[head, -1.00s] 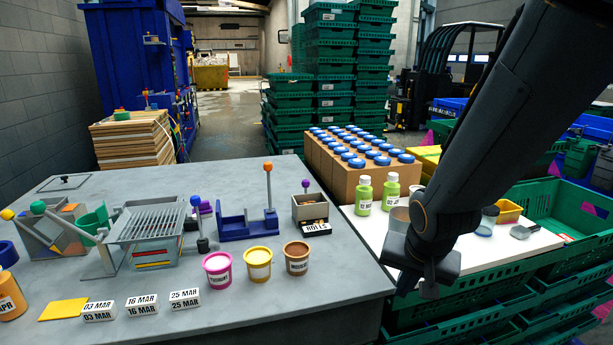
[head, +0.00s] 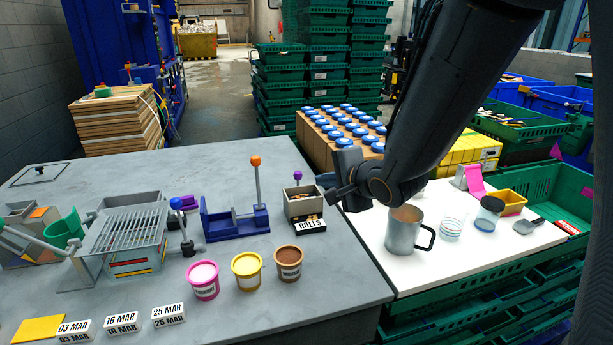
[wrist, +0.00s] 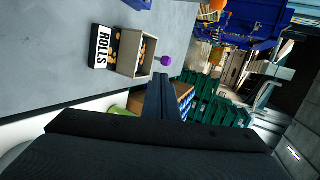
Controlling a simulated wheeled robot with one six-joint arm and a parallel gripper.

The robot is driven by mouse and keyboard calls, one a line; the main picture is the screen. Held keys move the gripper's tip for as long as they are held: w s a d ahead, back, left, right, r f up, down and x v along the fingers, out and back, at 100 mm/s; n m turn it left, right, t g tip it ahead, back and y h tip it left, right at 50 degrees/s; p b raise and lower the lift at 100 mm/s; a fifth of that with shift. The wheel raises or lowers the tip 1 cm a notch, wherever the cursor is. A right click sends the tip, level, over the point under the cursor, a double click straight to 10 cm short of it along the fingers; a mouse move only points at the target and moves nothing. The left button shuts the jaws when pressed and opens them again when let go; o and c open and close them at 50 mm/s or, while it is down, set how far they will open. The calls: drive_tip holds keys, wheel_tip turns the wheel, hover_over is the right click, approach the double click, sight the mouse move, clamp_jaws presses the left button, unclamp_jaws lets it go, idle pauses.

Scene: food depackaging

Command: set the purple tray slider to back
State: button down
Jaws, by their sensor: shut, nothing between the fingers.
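A purple ball knob (head: 298,175) stands on a thin stem at the back of a small grey tray (head: 291,208) with brown contents. In the wrist view the knob (wrist: 166,61) sits beside the tray's open top (wrist: 127,55). My gripper (head: 325,181) is shut and empty, just right of the tray and a little apart from the knob. In the wrist view its closed fingers (wrist: 162,84) point toward the knob without touching it. The slider's track is not clearly visible.
A ROLLS label (head: 305,225) lies in front of the tray. A blue fixture with an orange-knobbed lever (head: 256,162) stands to its left. Brown boxes with blue lids (head: 345,125) are behind. A metal mug (head: 404,232) stands on the white surface at right.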

drive_tip(key=p, duration=0.2)
approach(299, 177)
drive_tip(key=x, duration=0.4)
drive_tip(key=shift+w+f, duration=0.1)
drive_tip(key=shift+f, duration=0.2)
drive_tip(key=shift+w+a+f, duration=0.1)
drive_tip(key=shift+w+a, duration=0.05)
drive_tip(key=shift+w, duration=0.25)
drive_tip(key=shift+w+a+f, duration=0.1)
drive_tip(key=shift+w+a, duration=0.05)
drive_tip(key=shift+w, duration=0.25)
drive_tip(key=shift+a, duration=0.1)
